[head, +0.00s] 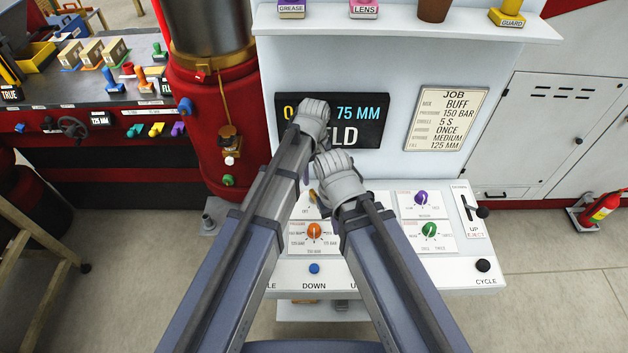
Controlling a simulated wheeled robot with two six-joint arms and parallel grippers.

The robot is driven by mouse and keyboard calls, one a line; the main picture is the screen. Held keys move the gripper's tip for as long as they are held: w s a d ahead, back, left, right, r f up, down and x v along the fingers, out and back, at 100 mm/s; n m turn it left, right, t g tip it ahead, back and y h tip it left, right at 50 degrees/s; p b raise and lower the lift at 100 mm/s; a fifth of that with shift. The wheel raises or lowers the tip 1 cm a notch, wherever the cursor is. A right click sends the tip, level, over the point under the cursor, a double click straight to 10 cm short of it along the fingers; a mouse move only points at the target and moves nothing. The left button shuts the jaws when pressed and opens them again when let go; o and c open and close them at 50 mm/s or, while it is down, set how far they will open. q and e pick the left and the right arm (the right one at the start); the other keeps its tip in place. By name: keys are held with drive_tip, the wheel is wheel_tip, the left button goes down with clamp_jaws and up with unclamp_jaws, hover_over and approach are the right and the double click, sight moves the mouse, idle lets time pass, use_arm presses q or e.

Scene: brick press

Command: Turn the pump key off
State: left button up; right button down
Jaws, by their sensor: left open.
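I cannot make out a pump key for certain; my arms cover the middle of the press panel (380,260). A small purple piece (306,176) shows between my arms, too little of it to name. My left gripper (314,106) is raised in front of the dark display (366,112), covering part of its text; its jaws are open and I see nothing in them. My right gripper (336,164) is just below and right of it, above the panel. Its fingertips are hidden, so its jaws cannot be read.
The panel carries an orange knob (314,230), a purple knob (421,198), a green knob (429,230), a blue button (314,268), a black cycle button (483,265) and an eject lever (482,212). A job card (446,118) is right of the display. A red column (210,130) stands left.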

sight(314, 193)
use_arm(q)
drive_tip(key=shift+s+r, duration=0.1)
use_arm(e)
drive_tip(key=shift+s, duration=0.15)
use_arm(q)
drive_tip(key=shift+f+b, duration=0.6)
wheel_tip(314, 193, down, 7)
drive_tip(key=b, duration=0.6)
drive_tip(key=shift+r+b, duration=0.15)
drive_tip(key=shift+b, duration=0.2)
use_arm(e)
wheel_tip(314, 193, down, 8)
drive_tip(key=shift+r, duration=0.15)
use_arm(q)
clamp_jaws()
